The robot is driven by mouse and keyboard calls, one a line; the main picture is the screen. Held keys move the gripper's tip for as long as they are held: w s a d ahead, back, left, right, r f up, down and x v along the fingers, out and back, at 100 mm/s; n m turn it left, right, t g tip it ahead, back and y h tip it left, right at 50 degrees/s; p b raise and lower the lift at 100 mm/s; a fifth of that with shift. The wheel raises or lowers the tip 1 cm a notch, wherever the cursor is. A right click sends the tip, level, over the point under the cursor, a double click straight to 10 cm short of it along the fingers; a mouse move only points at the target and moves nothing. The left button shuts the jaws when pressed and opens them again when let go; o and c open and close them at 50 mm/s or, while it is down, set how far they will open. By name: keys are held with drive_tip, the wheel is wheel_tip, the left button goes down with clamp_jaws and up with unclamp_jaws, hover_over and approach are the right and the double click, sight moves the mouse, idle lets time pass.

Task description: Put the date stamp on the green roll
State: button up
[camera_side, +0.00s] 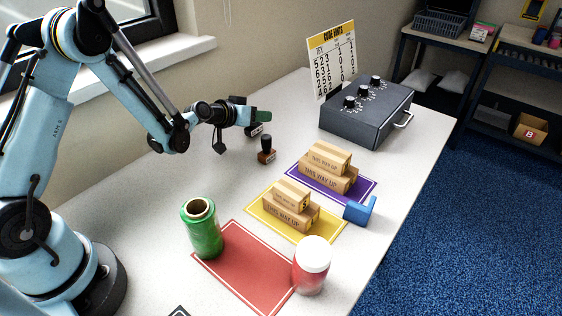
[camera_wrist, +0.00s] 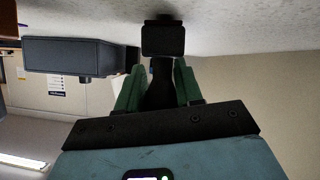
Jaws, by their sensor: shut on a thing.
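I cannot read which is the date stamp. The green roll (camera_side: 205,235) stands upright at the red mat's back left corner, its top open.
The red mat (camera_side: 246,268) has a red jar with a white lid (camera_side: 311,267) at its right. Small cartons sit on the yellow mat (camera_side: 327,234) and purple mat (camera_side: 367,188). A blue tape dispenser (camera_side: 359,211) and grey control box (camera_side: 362,117) stand on the right.

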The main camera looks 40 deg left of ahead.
drive_tip(key=shift+f, duration=0.1)
drive_tip(key=o, duration=1)
drive_tip(key=shift+o, duration=0.2)
drive_tip(key=shift+f, duration=0.1)
drive_tip(key=shift+s, duration=0.1)
drive_tip(key=s+d+r+m+g, duration=0.1)
drive_tip(key=s+d+r, duration=0.3)
drive_tip(key=s, duration=0.8)
drive_tip(key=s+d+r+m+g, duration=0.1)
drive_tip(key=s+d+r+g, duration=0.2)
drive_tip(key=s+r, duration=0.5)
drive_tip(key=s+g, duration=0.1)
drive_tip(key=s, duration=0.3)
drive_tip(key=shift+d+y, duration=0.4)
drive_tip(key=shift+s+r+g, duration=0.1)
drive_tip(key=shift+s+g, duration=0.2)
drive_tip(key=shift+s, duration=0.45)
